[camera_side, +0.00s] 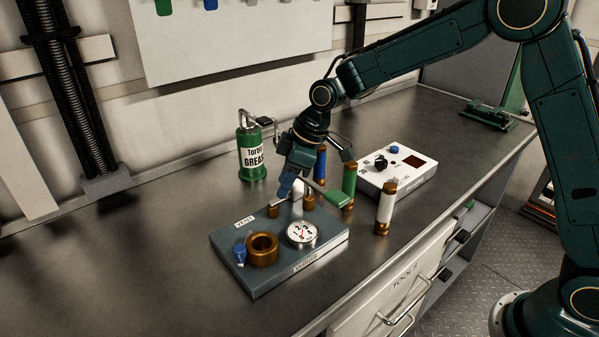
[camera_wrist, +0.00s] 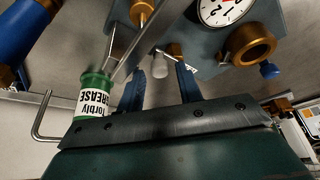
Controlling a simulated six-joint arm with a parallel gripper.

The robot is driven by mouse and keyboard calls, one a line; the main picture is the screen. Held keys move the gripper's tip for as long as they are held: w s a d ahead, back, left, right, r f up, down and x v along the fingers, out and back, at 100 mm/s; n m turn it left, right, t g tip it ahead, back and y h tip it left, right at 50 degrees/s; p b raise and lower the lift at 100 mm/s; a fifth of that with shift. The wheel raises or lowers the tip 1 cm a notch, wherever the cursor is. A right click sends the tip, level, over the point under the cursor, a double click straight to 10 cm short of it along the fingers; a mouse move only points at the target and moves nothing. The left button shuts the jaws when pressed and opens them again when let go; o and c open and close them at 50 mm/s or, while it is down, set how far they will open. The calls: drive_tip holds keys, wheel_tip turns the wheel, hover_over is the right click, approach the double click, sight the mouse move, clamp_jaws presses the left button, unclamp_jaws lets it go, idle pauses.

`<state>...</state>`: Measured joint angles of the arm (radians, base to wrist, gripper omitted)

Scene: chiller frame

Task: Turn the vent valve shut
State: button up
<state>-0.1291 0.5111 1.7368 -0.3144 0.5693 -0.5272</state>
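The grey manifold block (camera_side: 225,247) with a VENT label (camera_side: 244,221) lies on the bench. At its far edge, near the label, stands a small brass fitting (camera_side: 272,211) with a thin silver lever, apparently the vent valve. The fitting also shows in the wrist view (camera_wrist: 175,50), just beyond the fingertips. My gripper (camera_side: 290,194) points down over the block's far edge. I cannot tell whether a finger touches the lever.
The block also carries a gauge (camera_side: 302,233), a brass ring (camera_side: 262,250) and a blue knob (camera_side: 239,252). A green grease can (camera_side: 251,160) stands behind. Blue, green (camera_side: 349,185) and white (camera_side: 385,208) cylinders and a white control box (camera_side: 410,166) stand right. The bench left is clear.

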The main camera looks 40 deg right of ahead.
drive_tip(key=shift+d+r, duration=0.1)
drive_tip(key=shift+d, duration=0.15)
drive_tip(key=shift+s+d+r, duration=0.1)
drive_tip(key=shift+d+r, duration=0.1)
drive_tip(key=shift+r, duration=0.35)
drive_tip(key=v, duration=0.6)
drive_tip(key=shift+s+a+r, duration=0.15)
drive_tip(key=shift+s+r, duration=0.05)
drive_tip(key=shift+r, duration=0.15)
drive_tip(key=s+d+r+m+t+h, duration=0.1)
drive_tip(key=s+d+r+m, duration=0.2)
drive_tip(key=s, duration=0.4)
drive_tip(key=s+d+r+m+h, duration=0.1)
drive_tip(key=s+d+r+m, duration=0.15)
drive_tip(key=s+r, duration=0.35)
drive_tip(key=s+d+f+m, duration=0.1)
drive_tip(key=s+d+m, duration=0.1)
drive_tip(key=s, duration=0.7)
drive_tip(key=s+d+f+m+t+h, duration=0.1)
drive_tip(key=s+d, duration=0.3)
drive_tip(key=s, duration=0.5)
drive_tip(key=shift+f+m+t+h, duration=0.3)
drive_tip(key=shift+f+m, duration=0.2)
drive_tip(key=shift+m, duration=0.25)
